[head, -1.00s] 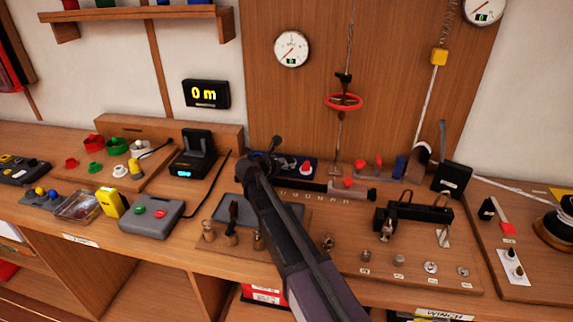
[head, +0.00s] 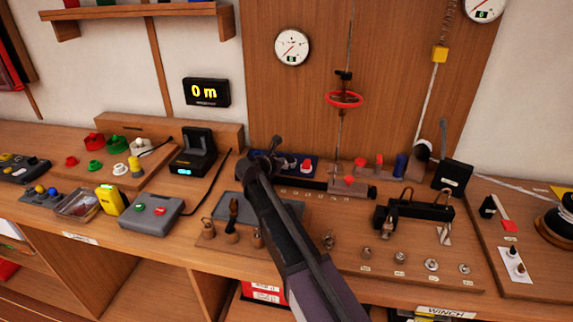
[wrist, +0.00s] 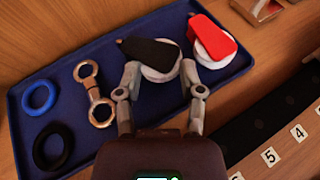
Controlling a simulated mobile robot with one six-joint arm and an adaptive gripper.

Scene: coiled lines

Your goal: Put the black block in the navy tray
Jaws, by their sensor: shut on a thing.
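The navy tray (wrist: 50,80) lies on the bench against the wooden back wall; part of it shows beyond my arm in the head view (head: 314,174). The black block (wrist: 152,50), with a white round part beneath it, is over the tray's right half in the wrist view. My gripper (wrist: 161,72) is shut on it, one finger at each side of the white part. I cannot tell whether the block touches the tray floor.
In the tray are a red block (wrist: 214,40) close right of my gripper, a bronze link (wrist: 95,95), a blue ring (wrist: 38,98) and a black ring (wrist: 53,147). A dark strip with numbered tags (wrist: 270,157) lies in front. A red handwheel (head: 344,100) hangs to the right.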

